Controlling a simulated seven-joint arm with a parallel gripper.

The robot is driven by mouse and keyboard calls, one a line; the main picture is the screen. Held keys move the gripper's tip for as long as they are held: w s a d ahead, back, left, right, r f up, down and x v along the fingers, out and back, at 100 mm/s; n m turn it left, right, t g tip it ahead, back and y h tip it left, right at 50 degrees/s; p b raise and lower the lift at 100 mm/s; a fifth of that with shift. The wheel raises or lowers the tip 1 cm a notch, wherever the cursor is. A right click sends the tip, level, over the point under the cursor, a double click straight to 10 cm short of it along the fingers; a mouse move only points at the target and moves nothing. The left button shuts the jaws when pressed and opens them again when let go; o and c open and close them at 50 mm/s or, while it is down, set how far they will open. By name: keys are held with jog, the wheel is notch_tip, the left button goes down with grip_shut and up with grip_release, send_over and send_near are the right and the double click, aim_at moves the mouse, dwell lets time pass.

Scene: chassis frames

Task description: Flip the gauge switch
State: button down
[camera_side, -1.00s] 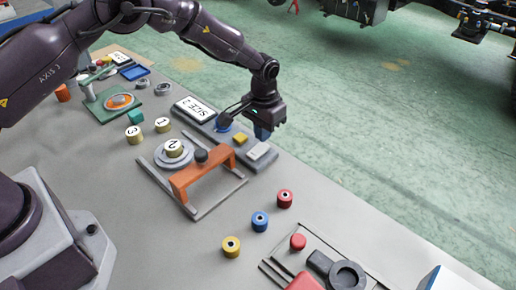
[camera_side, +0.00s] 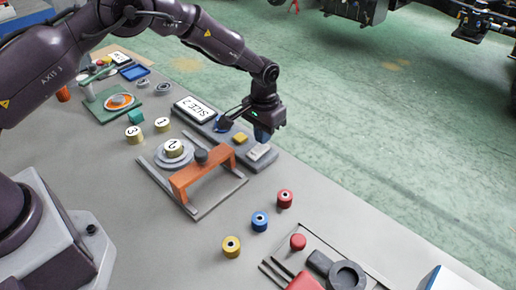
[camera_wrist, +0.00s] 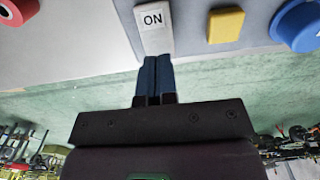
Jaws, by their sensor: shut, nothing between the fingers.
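The gauge switch (camera_side: 259,152) is a small white rocker at the near right end of a grey panel (camera_side: 258,164). In the wrist view the switch (camera_wrist: 152,20) shows the word ON at the top edge, and part of it is cut off. My gripper (camera_side: 262,138) has blue fingers, pressed together and pointing down just behind the switch in the side view. In the wrist view the closed fingertips (camera_wrist: 156,60) are at the end of the switch. I cannot tell whether they touch it. Nothing is held.
The panel also carries a yellow button (camera_side: 240,138), a blue knob (camera_side: 223,125) and a display reading SIZE 2 (camera_side: 194,109). An orange bridge (camera_side: 196,178) on rails stands in front.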

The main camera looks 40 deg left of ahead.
aim_at(254, 152)
jog(key=shift+f, duration=1)
dwell(0.3)
jog(key=shift+r, duration=3.55)
jog(key=s, duration=0.1)
jog(key=s+f, duration=0.1)
jog(key=s, duration=0.1)
jog(key=shift+a+g, duration=0.2)
jog(key=shift+g, duration=0.2)
jog(key=s+a+r+t, duration=0.3)
jog(key=s+r, duration=1)
jog(key=s, duration=0.1)
jog(key=s+a+r+t, duration=0.3)
jog(key=s+a+r, duration=0.1)
jog(key=s+r, duration=0.8)
jog(key=shift+s+r, duration=0.4)
jog(key=shift+s, duration=1.05)
